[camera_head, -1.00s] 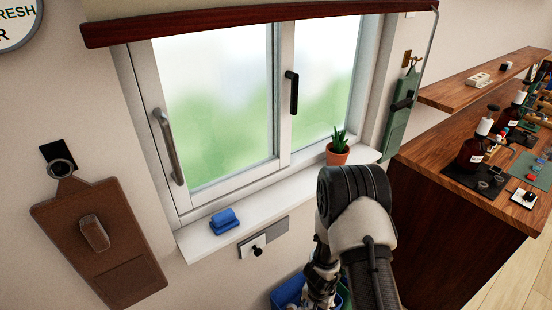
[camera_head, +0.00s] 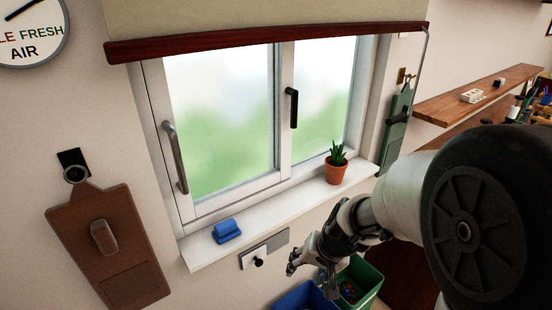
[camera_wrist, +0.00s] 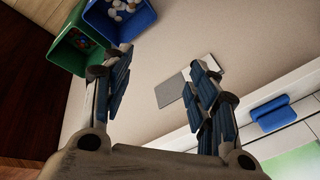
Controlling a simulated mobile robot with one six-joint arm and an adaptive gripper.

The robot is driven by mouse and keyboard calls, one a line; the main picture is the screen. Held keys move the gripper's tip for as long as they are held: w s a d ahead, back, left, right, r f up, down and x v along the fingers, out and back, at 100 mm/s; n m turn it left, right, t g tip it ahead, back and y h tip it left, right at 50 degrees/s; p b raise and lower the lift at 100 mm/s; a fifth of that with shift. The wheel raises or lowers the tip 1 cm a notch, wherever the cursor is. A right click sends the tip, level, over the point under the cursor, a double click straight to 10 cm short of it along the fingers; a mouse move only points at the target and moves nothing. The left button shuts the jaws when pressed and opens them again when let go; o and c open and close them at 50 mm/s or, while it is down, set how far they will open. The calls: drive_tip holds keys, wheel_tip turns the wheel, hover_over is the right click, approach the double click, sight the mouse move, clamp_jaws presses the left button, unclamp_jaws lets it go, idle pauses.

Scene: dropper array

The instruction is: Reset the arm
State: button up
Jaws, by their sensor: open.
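My gripper (camera_head: 308,272) is in front of the wall below the window sill, above the two bins in the head view. In the wrist view my gripper (camera_wrist: 160,90) has its two fingers spread wide apart. Nothing is between the fingers but the wall behind, with a grey and white wall plate (camera_wrist: 183,84). My arm comes in from the right of the head view, and its large dark joint hides part of the wooden counter.
A blue bin (camera_head: 300,299) and a green bin (camera_head: 365,278) stand below. The sill (camera_head: 285,210) holds a blue block (camera_head: 227,231) and a potted plant (camera_head: 337,168). A brown board (camera_head: 105,250) hangs at left, a green one (camera_head: 396,125) at right. A wooden shelf (camera_head: 450,104) is at right.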

drive_tip(key=s+d+r+n+h, duration=0.1)
drive_tip(key=s+d+r, duration=0.2)
drive_tip(key=s+r, duration=0.4)
drive_tip(key=s+d+r+n+t+h, duration=0.1)
drive_tip(key=s+d+r, duration=0.2)
drive_tip(key=s+r, duration=0.5)
drive_tip(key=s, duration=0.6)
drive_tip(key=shift+d+n, duration=0.2)
drive_tip(key=shift+n, duration=0.2)
drive_tip(key=shift+r, duration=0.1)
